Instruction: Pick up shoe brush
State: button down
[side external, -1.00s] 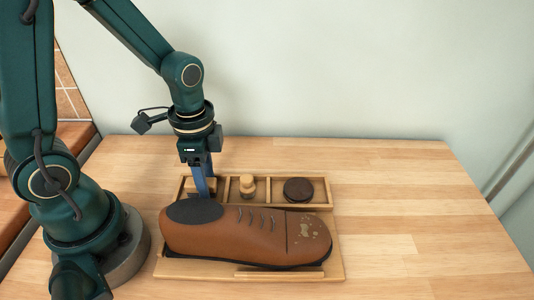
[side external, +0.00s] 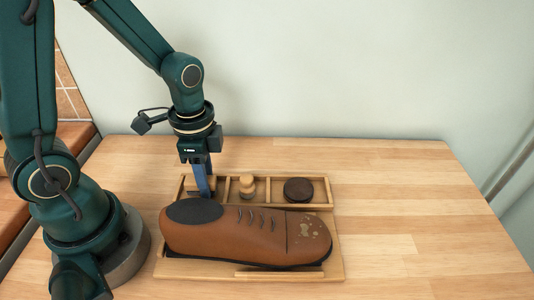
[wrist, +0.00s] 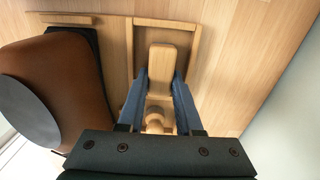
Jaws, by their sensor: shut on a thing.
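The shoe brush shows as a pale wooden block (wrist: 160,62) between my two blue fingers in the wrist view. It sits in the left compartment of a wooden tray. My gripper (wrist: 160,78) is shut on it, one finger along each long side. In the side external view my gripper (side external: 203,189) points down into that compartment, behind the shoe's heel. The fingers and the shoe hide most of the brush there, and any bristles are hidden.
A large brown shoe (side external: 245,237) lies on a wooden board just in front of the tray (side external: 257,207). A knobbed wooden piece (side external: 247,186) is in the middle compartment, a dark round tin (side external: 298,189) in the right one. The table's right side is clear.

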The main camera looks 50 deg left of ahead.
jog(key=r, duration=0.4)
jog(key=shift+a, duration=0.25)
jog(key=s+a+r, duration=0.5)
jog(key=a+r, duration=0.1)
jog(key=a, duration=0.4)
jog(key=shift+r, duration=0.25)
jog(key=c, duration=1.2)
grip_release()
grip_shut()
jog(key=shift+s, duration=0.1)
